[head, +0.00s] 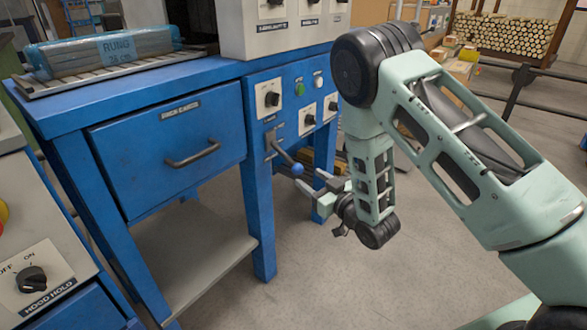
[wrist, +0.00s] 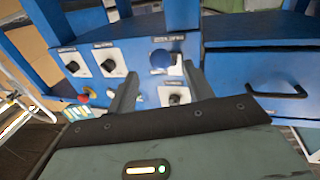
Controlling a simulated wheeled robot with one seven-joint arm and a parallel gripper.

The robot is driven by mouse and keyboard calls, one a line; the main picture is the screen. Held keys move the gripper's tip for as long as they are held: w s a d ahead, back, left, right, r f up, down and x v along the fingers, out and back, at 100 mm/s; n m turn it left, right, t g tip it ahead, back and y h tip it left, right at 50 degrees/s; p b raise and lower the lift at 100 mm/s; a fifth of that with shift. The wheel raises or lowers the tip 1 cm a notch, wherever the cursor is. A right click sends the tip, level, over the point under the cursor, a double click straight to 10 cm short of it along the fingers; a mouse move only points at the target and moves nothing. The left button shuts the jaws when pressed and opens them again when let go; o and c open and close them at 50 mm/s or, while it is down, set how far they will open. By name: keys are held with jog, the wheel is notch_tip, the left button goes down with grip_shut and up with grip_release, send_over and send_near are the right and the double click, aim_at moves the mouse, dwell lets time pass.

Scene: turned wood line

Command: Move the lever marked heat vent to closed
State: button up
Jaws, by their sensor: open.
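A lever with a blue ball knob (head: 297,169) sticks out from a slotted plate on the front panel of the blue machine, below the dials. In the head view it slants down and to the right. Its label is too small to read. The blue ball also shows in the wrist view (wrist: 160,58), with a small label plate (wrist: 168,39) beyond it. My gripper (head: 311,180) is open and empty, just to the right of the ball in the head view. In the wrist view my gripper (wrist: 160,80) has its fingers on either side of the ball; I cannot tell whether they touch it.
The control panel carries several dials (head: 269,98) and a green button (head: 300,88). A drawer (head: 170,145) with a bar handle lies to the left. A wrapped bundle marked rung (head: 105,46) rests on top. Floor (head: 330,280) in front is clear.

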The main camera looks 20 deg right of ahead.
aim_at(293, 166)
jog(key=b+x, duration=0.1)
jog(key=x, duration=0.7)
jog(key=shift+w+a, duration=0.15)
jog(key=shift+w, duration=0.15)
jog(key=shift+r, duration=0.1)
grip_shut()
